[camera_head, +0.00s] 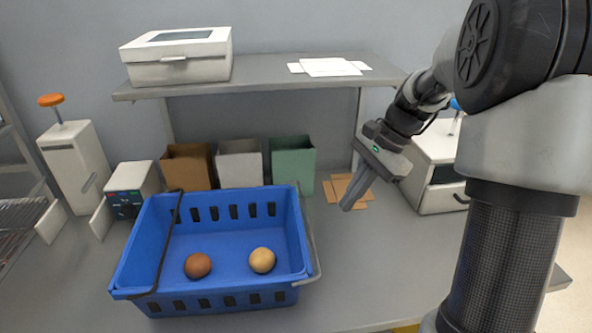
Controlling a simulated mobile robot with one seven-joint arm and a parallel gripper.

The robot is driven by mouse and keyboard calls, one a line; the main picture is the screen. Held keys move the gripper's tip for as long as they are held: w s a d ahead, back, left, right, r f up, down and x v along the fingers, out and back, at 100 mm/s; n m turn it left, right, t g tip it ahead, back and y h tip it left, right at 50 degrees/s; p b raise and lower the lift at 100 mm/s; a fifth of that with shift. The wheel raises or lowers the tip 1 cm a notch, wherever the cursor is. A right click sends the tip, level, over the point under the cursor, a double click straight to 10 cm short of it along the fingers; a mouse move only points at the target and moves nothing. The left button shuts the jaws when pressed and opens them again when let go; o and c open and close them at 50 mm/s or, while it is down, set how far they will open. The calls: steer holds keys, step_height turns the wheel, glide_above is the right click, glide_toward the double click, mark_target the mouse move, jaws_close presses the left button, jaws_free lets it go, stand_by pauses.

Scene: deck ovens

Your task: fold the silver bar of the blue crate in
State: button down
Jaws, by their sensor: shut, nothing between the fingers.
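The blue crate (212,304) stands on the grey table in the head view, with slotted walls. Its silver bar (312,243) hangs out past the crate's right wall, swung outward. A second, dark bar (168,240) lies across the crate's left part, inside the left wall. A brown round bun (198,265) and a tan round bun (262,260) lie apart on the crate floor. My gripper (347,207) is shut and empty, tilted down to the left, right of the crate and apart from the silver bar.
Brown (188,167), white (239,165) and green (292,165) bins stand behind the crate. Brown cards (340,190) lie behind my gripper. A shelf (270,83) with a white box (178,57) spans above. White machines stand left (75,165) and right (437,165).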

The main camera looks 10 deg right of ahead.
steer(key=w+d+f+m+y, duration=0.2)
steer(key=w+f+m, duration=0.2)
steer(key=shift+w+d, duration=0.15)
steer(key=shift+w, duration=0.25)
steer(key=a+f+p, duration=0.1)
steer(key=a+f, duration=0.3)
steer(key=a, duration=0.4)
steer(key=shift+a+f, duration=0.15)
steer(key=shift+f, duration=0.2)
steer(key=shift+r, duration=0.15)
steer(key=shift+r+p, duration=0.1)
steer(key=shift+p, duration=0.25)
